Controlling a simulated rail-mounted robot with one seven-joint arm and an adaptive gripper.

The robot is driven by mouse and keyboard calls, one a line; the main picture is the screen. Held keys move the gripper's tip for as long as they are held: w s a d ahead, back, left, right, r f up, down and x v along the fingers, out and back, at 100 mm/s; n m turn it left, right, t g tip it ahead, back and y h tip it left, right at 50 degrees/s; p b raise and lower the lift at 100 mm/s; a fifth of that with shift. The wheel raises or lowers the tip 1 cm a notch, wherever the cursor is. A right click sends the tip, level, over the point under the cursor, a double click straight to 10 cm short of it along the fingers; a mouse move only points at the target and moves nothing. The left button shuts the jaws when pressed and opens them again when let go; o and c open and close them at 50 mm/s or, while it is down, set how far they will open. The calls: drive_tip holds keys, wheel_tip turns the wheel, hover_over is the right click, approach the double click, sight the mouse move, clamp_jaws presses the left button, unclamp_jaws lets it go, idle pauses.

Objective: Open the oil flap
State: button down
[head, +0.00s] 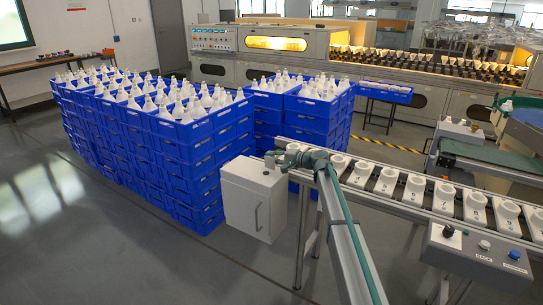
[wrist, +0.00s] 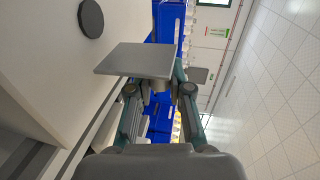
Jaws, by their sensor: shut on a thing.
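A flat grey square plate, which looks like the oil flap (wrist: 135,60), stands out beyond my fingers in the wrist view. My gripper (wrist: 161,88) is shut on a small grey piece at the plate's near edge, between the two fingertips. The plate stands away from a pale surface (wrist: 45,60) at the left of this view. In the head view my gripper (head: 270,158) is just above the top of a white cabinet (head: 253,200). The flap cannot be made out clearly there. Its hinge is not visible.
A dark round disc (wrist: 90,18) sits on the pale surface. Stacked blue crates (head: 190,150) with white bulbs stand behind and left of the cabinet. A conveyor with numbered white sockets (head: 415,188) runs to the right. The floor in front of the cabinet is clear.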

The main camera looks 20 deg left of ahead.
drive_tip(key=shift+w+m, duration=0.2)
drive_tip(key=shift+m, duration=0.1)
drive_tip(key=shift+f, duration=0.1)
drive_tip(key=c, duration=1.1)
unclamp_jaws()
drive_tip(key=shift+o, duration=0.2)
drive_tip(key=v, duration=1.2)
drive_tip(key=shift+w, duration=0.1)
